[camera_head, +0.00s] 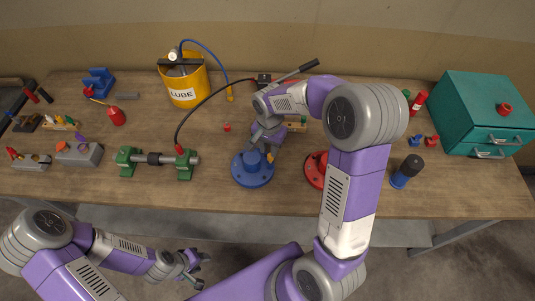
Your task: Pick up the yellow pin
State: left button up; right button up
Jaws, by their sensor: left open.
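A small yellow-orange piece (270,157), which may be the yellow pin, shows at the right side of the blue round base (252,174), just below my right gripper (267,146). My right gripper points down over that base, and I cannot tell whether its fingers touch or hold the piece. My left gripper (192,270) is open and empty, low in front of the table, away from the objects. A red round base (314,169) is partly hidden behind my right arm.
A yellow LUBE drum (187,92) with hoses stands at the back. A green-ended roller stand (155,160), grey blocks (80,154) and small tools are at left. A blue-black cylinder (406,171) and a teal drawer cabinet (482,112) are at right. The table's front edge is near the bases.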

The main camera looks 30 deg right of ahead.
aim_at(270, 155)
jog(key=f, duration=0.5)
jog(key=shift+s+d+f, duration=0.1)
jog(key=shift+d+f, duration=0.05)
jog(key=shift+d, duration=0.05)
jog(key=shift+c, duration=0.2)
grip_shut()
